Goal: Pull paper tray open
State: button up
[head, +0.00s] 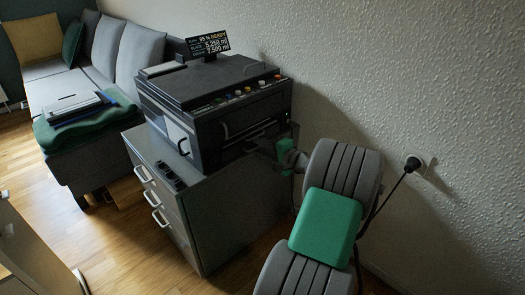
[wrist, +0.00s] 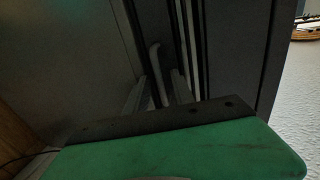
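A dark printer (head: 215,100) stands on a grey drawer cabinet (head: 225,205) in the head view. The side of the printer facing my arm has a slot and a tray front with a pale bar (head: 250,130). My gripper (head: 262,150) is close to that side, low down; its fingertips are dark and hard to make out there. In the wrist view my gripper (wrist: 160,92) has its two fingers apart, one on each side of a curved grey handle (wrist: 155,62). Whether either finger touches the handle cannot be told. The tray looks shut.
A small display (head: 208,44) stands on top of the printer. The wall (head: 340,60) is close behind the printer and my arm. A plug with a cable (head: 412,163) is at the right. A grey sofa (head: 110,60) is at the back left, with open wooden floor in front.

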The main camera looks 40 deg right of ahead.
grip_shut()
jog(key=shift+d, duration=0.1)
dwell(1.3)
